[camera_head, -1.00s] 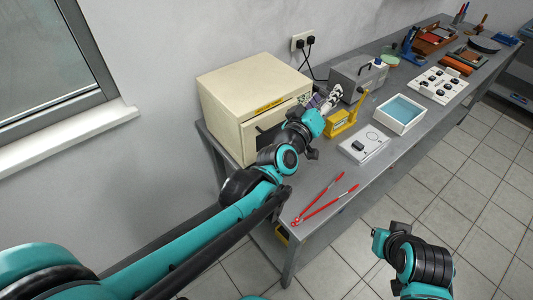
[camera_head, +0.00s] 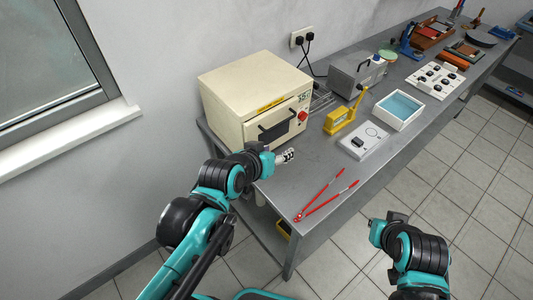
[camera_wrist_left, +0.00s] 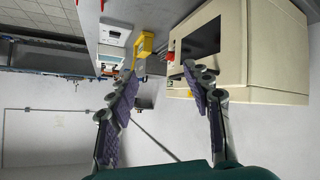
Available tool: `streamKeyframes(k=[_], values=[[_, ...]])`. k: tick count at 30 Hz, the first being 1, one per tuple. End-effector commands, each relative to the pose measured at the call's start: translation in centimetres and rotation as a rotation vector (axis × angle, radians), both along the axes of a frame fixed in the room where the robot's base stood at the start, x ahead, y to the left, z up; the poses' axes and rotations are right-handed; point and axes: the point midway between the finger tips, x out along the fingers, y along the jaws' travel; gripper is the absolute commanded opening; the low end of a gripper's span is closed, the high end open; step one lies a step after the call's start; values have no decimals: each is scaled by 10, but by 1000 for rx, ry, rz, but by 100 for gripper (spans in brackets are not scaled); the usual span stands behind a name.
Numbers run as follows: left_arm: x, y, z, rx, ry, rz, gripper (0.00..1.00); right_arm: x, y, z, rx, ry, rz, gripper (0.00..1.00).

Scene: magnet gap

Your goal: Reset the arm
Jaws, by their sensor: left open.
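My left arm comes in from the left in the head view, and its gripper (camera_head: 287,156) is over the near left part of the bench, in front of the cream box oven (camera_head: 225,97). In the left wrist view the two fingers of the left gripper (camera_wrist_left: 160,95) are spread apart with nothing between them. The oven also shows in that view (camera_wrist_left: 265,70), beyond the right finger. My right arm shows at the lower right of the head view, beside the bench; its fingers cannot be made out.
The grey bench (camera_head: 283,195) carries red-handled tongs (camera_head: 325,197), a white plate device (camera_head: 364,141), a yellow tool (camera_head: 345,116), a white tray with blue inside (camera_head: 416,108) and a grey metal box (camera_head: 357,74). The tiled floor to the right is open.

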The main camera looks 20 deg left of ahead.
Motion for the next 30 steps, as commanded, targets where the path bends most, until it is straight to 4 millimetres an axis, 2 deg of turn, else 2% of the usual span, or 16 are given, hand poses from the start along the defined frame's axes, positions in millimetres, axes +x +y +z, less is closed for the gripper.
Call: streamKeyframes(k=[6,17,20,25,27,30], values=[[-10,7,-6,29,31,2,50,0,0,1,0,0,0,0],[-13,9,-9,37,41,3,50,0,0,1,0,0,0,0],[-33,24,-23,88,98,12,50,0,0,1,0,0,0,0],[-84,61,-57,211,251,39,50,0,0,1,0,0,0,0],[-97,69,-64,240,291,48,50,0,0,1,0,0,0,0],[-103,74,-68,256,311,53,50,0,0,1,0,0,0,0]])
